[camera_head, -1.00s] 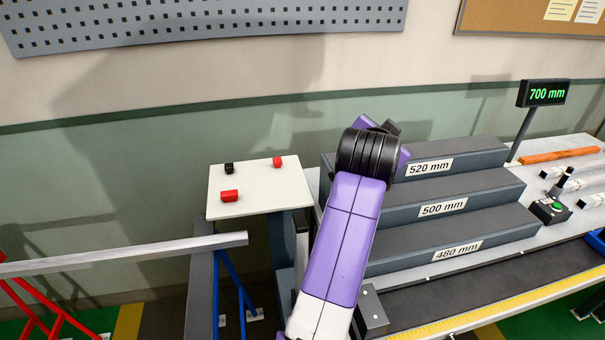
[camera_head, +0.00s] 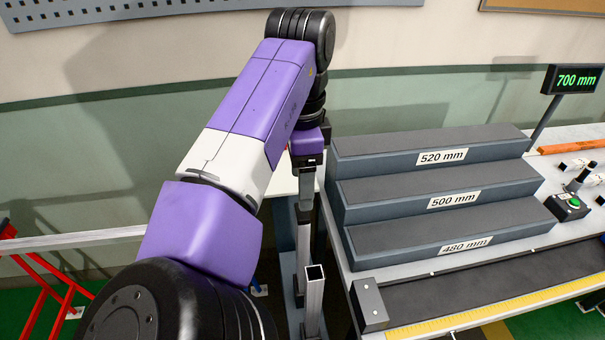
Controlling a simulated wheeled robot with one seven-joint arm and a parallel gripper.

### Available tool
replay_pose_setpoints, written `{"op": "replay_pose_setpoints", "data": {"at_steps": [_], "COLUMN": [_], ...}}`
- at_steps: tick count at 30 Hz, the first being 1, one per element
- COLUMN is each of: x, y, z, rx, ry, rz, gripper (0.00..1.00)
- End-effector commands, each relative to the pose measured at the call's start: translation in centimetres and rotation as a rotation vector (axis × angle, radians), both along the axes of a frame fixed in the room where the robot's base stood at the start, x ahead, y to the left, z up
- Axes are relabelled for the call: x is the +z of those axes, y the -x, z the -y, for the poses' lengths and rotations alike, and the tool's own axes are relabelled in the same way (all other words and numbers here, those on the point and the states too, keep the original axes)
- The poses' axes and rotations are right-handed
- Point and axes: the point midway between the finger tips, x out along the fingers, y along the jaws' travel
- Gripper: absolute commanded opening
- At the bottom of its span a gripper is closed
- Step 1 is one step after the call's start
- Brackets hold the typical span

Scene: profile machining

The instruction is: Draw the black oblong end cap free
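My gripper (camera_head: 306,184) points down beside the left end of the stepped block, seen small and edge-on below the purple wrist. I cannot tell whether its fingers are open or shut, or whether anything is between them. No black oblong end cap can be made out now. My arm covers most of the small white table (camera_head: 284,187), including the place where a small black piece and two red pieces lay in the earlier view. An upright square metal tube (camera_head: 314,294) with an open top stands below and in front of my gripper.
The stepped block (camera_head: 425,190), marked 520, 500 and 480 mm, stands close to the right of my gripper. A grey box (camera_head: 369,305) sits at the bench's near left corner. A long metal bar (camera_head: 75,241) runs at left. A display (camera_head: 572,79) reads 700 mm.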

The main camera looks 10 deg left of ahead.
Motion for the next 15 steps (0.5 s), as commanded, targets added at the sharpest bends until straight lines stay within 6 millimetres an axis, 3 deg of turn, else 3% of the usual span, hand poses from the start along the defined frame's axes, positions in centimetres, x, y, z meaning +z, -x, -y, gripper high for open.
{"op": "replay_pose_setpoints", "data": {"at_steps": [15], "x": [-6.5], "y": [0.0], "z": [0.0], "rx": [0.002], "ry": [0.0], "rz": [0.003], "gripper": [0.71]}}
